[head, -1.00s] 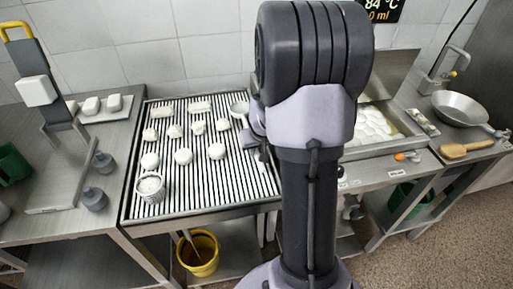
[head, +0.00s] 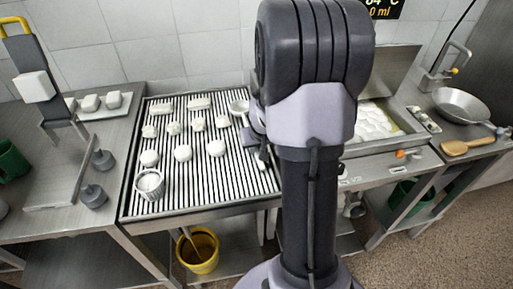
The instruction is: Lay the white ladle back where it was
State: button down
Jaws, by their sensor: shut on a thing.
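Several white cheese pieces (head: 183,153) lie on the rack, with a perforated basket (head: 149,184) at its front left. A yellow bucket (head: 203,250) stands below. Right of my arm are an open vat (head: 372,124), a steel pan (head: 460,106) and a wooden paddle (head: 467,146).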

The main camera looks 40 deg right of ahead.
jog(key=shift+f, duration=0.15)
jog(key=c, duration=1.3)
grip_release()
jog(key=shift+o, duration=0.2)
jog(key=p+v, duration=0.7)
jog(key=v, duration=1.1)
jog(key=s+a+r+t+y, duration=0.1)
jog(key=a+r, duration=0.3)
jog(key=a, duration=0.5)
jog(key=s+a+r+t+y, duration=0.1)
jog(key=a+r, duration=0.2)
jog(key=a, duration=0.6)
jog(key=s+a+r+n+y, duration=0.1)
jog(key=s+a+y, duration=0.1)
jog(key=s+a, duration=0.6)
jog(key=a, duration=0.2)
jog(key=shift+s+a+r+b, duration=0.3)
jog(key=shift+s+r, duration=0.05)
jog(key=shift+s, duration=0.05)
